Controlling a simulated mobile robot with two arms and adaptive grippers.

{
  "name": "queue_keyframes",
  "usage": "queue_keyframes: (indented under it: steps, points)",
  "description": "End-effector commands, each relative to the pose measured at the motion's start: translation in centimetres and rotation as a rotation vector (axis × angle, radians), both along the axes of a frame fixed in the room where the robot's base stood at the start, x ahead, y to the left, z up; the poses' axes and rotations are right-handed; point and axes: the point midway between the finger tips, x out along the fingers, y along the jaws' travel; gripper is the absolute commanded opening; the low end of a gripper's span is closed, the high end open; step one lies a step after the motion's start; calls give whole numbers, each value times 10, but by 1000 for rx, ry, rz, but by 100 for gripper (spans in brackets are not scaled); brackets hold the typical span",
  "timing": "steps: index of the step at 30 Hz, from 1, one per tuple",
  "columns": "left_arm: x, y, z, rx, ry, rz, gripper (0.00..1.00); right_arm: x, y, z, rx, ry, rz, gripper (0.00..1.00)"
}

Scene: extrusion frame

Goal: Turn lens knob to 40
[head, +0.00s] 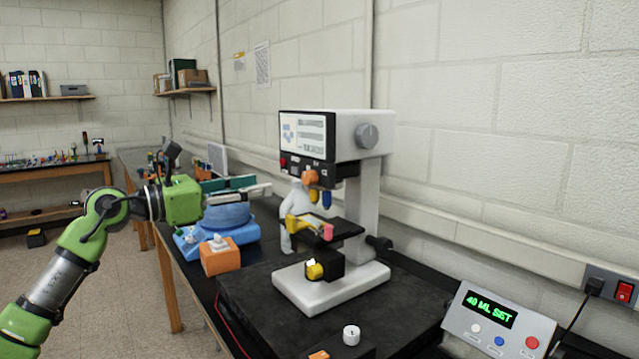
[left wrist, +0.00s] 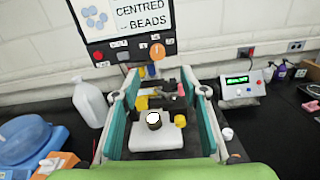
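The microscope (head: 362,190) stands on a black mat, with a lit screen on its head. An orange round knob (head: 311,177) sits below the screen, with a blue-tipped lens under it. The knob also shows in the left wrist view (left wrist: 158,51), with a pale mark on its face; I cannot read its setting. A grey round knob (head: 367,136) is on the side of the head. My left gripper (head: 264,189) is open and empty, left of the microscope and apart from it. Its parted fingers also show in the left wrist view (left wrist: 161,74), pointing toward the microscope. My right gripper is not in view.
A control box (head: 498,322) at the right reads "40 ML SET". A white bottle (head: 300,213) stands beside the microscope. A blue device (head: 245,233) and an orange block (head: 221,261) lie near my left gripper. A small white knob (head: 351,334) is at the front.

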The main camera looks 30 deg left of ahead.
Motion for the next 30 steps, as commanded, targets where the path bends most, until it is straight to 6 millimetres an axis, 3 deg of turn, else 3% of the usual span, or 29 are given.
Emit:
queue_keyframes:
  steps: [10, 21, 30]
  points:
    - [35, -13, 6, -11, -1, 1, 40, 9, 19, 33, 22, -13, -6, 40]
    - [87, -34, 7, -17, -2, 0, 40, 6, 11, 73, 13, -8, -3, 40]
    - [120, -49, 2, -13, 0, 0, 40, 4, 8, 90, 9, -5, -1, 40]
